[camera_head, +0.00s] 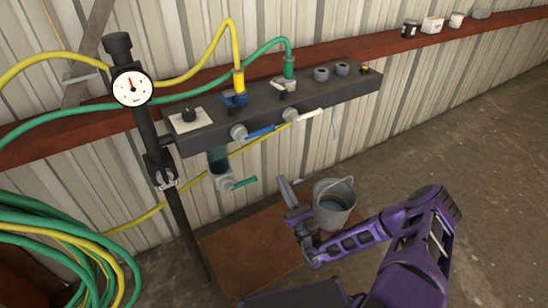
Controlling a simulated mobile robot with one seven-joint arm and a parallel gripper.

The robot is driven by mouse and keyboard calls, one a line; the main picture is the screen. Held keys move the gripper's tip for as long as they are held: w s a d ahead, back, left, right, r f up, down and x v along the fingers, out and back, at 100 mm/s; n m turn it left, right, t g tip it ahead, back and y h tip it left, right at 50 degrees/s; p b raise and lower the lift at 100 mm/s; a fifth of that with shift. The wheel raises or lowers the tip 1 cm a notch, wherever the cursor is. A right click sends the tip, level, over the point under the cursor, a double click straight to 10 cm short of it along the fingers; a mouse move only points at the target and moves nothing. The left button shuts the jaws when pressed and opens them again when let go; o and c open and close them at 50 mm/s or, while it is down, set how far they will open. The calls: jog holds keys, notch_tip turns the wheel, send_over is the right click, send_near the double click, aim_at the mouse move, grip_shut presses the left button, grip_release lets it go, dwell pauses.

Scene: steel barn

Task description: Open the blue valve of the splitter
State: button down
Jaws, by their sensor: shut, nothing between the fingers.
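The splitter (345,88) is a dark bar on the wall side, with hoses plugged into its top. Its blue valve lever (262,132) sticks out to the right from a round grey hub on the front face, roughly along the bar. A white lever (310,115) sits to its right in the same way. A green lever (243,183) is lower, under a bluish cup at the bar's left end. My gripper (284,184) is below and right of the blue lever, apart from it, pointing up toward the bar. It is shut and empty.
A metal bucket (335,205) stands behind my gripper, near a brown board (250,255). A dark post with a gauge (132,89) stands at the bar's left. Coiled hoses (70,240) hang lower left. Small containers (432,25) stand on the red rail.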

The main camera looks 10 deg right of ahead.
aim_at(256, 132)
jog(key=s+r+x, duration=0.1)
jog(key=r+x, duration=0.1)
jog(key=x, duration=1)
jog(key=shift+r, duration=0.3)
